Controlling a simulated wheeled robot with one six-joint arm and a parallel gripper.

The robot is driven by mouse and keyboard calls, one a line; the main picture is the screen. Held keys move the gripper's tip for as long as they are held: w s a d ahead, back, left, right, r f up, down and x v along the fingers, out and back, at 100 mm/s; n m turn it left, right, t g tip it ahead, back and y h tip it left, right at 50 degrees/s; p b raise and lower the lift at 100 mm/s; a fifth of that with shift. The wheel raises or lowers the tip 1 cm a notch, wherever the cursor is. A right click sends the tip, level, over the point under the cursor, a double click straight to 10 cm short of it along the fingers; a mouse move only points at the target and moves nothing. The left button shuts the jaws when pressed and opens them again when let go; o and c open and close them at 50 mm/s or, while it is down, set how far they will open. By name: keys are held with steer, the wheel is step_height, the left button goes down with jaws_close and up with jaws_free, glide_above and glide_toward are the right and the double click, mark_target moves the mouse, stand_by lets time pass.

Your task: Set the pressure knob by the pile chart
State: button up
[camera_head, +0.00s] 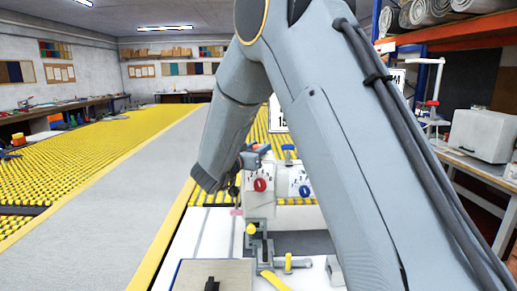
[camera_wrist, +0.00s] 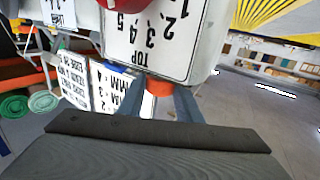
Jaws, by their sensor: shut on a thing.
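In the wrist view, my gripper (camera_wrist: 158,98) has its two blue-grey fingers on either side of a small orange-red piece (camera_wrist: 159,87) and is shut on it. Whether this piece is a knob is unclear. Just beyond it is a white dial plate (camera_wrist: 150,42), upside down, reading 2, 3, 4, 5 and TOP. A red knob (camera_wrist: 118,4) is cut off above it. Printed white charts (camera_wrist: 113,92) with "MM" lines stand behind. In the head view, the red knob (camera_head: 260,185) and a blue knob (camera_head: 304,190) sit on white dials. My arm partly hides a printed chart (camera_head: 277,118).
A yellow-studded table (camera_head: 85,150) with a grey strip (camera_head: 125,185) fills the left. A small yellow knob (camera_head: 251,229) and a grey box (camera_head: 212,275) are at the front. A workbench with a grey case (camera_head: 481,134) stands at right. My arm blocks much of the middle.

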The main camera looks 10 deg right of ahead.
steer(key=n+t+y+b, duration=0.1)
steer(key=n+y, duration=0.1)
steer(key=n+t+y+b, duration=0.1)
steer(key=t+y, duration=0.1)
steer(key=y, duration=0.1)
steer(key=shift+d+f+n, duration=0.1)
steer(key=shift+n, duration=0.3)
steer(key=shift+n+t+y+b, duration=0.5)
steer(key=shift+n+y+b, duration=0.45)
steer(key=shift+y, duration=0.75)
steer(key=o, duration=1)
steer(key=shift+o, duration=0.2)
steer(key=shift+s+a+b, duration=0.3)
steer(key=shift+s+b, duration=0.1)
steer(key=shift+s, duration=0.9)
steer(key=shift+s+a+b, duration=0.3)
steer(key=shift+s+b, duration=0.1)
steer(key=shift+s, duration=0.85)
steer(key=shift+s+a+b, duration=0.3)
steer(key=shift+s+b, duration=0.1)
steer(key=shift+s, duration=0.9)
